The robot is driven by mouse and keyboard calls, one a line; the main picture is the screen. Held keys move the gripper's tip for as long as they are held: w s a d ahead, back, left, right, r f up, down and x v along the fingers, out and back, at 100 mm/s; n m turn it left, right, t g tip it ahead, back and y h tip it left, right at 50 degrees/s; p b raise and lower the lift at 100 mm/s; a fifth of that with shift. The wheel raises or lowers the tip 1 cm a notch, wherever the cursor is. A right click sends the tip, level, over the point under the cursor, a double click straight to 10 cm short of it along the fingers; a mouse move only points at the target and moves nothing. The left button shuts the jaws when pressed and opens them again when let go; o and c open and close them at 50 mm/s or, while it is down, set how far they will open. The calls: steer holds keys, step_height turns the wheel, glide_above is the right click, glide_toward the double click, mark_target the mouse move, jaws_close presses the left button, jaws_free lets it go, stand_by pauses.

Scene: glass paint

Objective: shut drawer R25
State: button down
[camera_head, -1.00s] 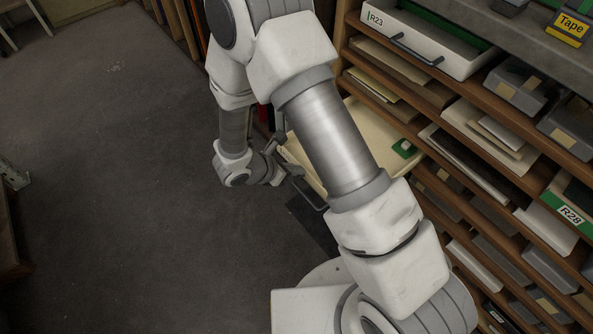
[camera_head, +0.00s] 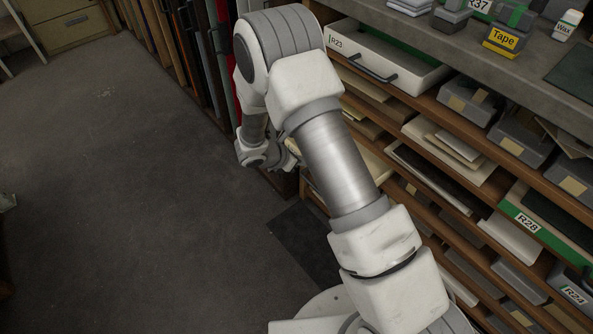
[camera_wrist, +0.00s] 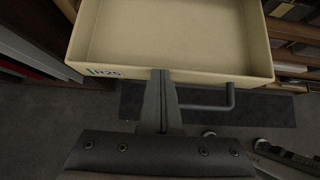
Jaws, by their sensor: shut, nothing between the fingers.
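Drawer R25 (camera_wrist: 190,35) is a cream, open-topped drawer with a green-and-white R25 label at the left of its front. Its dark bar handle (camera_wrist: 210,107) sticks out at the right of the front. The part of the drawer inside the wrist view looks empty. In the head view my arm hides most of it, and only a cream piece (camera_head: 372,164) shows, standing out from the shelves. My gripper (camera_wrist: 160,73) is shut and empty, with its fingertips at the drawer's front, left of the handle. I cannot tell whether they touch it.
The shelf unit (camera_head: 455,122) holds papers, grey boxes and other drawers. Drawer R23 (camera_head: 385,70) stands partly out above. A green-fronted drawer R28 (camera_head: 530,222) is at the right. Upright boards (camera_head: 200,65) lean at the back.

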steer(key=w+d, duration=0.2)
steer(key=d, duration=0.2)
steer(key=w+d, duration=0.3)
steer(key=d, duration=0.1)
steer(key=w+d, duration=0.3)
steer(key=d, duration=0.1)
